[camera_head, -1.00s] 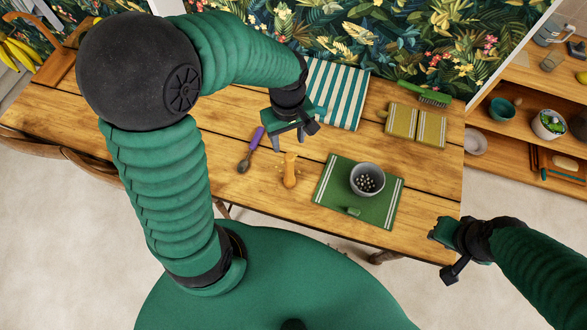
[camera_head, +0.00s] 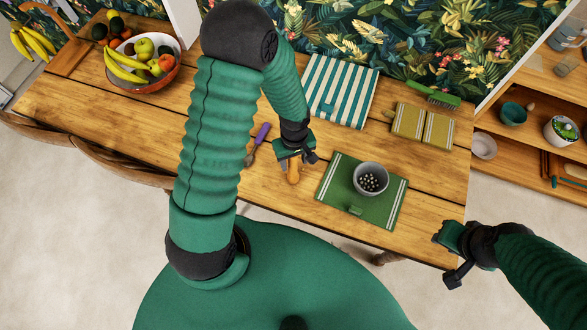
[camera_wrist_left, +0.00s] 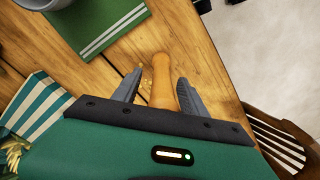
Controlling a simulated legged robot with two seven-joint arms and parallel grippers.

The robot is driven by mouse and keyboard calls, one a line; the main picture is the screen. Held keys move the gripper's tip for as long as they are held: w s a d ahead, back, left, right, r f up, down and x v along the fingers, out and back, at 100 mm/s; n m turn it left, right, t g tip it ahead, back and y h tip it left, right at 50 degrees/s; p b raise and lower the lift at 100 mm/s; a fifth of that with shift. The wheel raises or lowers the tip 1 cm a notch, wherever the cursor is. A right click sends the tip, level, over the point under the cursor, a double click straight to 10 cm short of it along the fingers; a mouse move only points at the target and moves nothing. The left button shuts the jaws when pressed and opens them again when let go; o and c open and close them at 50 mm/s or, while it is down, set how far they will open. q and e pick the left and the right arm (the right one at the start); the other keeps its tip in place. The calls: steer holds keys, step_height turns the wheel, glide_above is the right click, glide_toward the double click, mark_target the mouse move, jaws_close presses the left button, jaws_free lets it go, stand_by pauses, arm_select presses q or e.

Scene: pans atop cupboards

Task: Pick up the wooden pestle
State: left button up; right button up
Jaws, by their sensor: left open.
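The wooden pestle (camera_head: 293,174) lies on the table, its upper part hidden under my left gripper in the head view. In the left wrist view the light-brown pestle (camera_wrist_left: 162,82) sits between the two grey fingers. My left gripper (camera_head: 292,163) is open, with one finger on each side of the pestle; gaps show, and I see no grip on it. It also shows in the left wrist view (camera_wrist_left: 156,92). My right gripper (camera_head: 447,259) hangs past the table's front right edge, away from the pestle; its finger opening is unclear.
A fruit bowl (camera_head: 157,80), striped cloth (camera_head: 341,92), yellow-green cloths (camera_head: 423,125) and green brush (camera_head: 430,95) lie farther back.

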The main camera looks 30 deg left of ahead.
arm_select(q)
steer(key=shift+d, duration=0.1)
steer(key=shift+s+r, duration=0.1)
steer(key=shift+c, duration=1.2)
steer(key=shift+a, duration=0.3)
jaws_close()
steer(key=shift+d, duration=0.15)
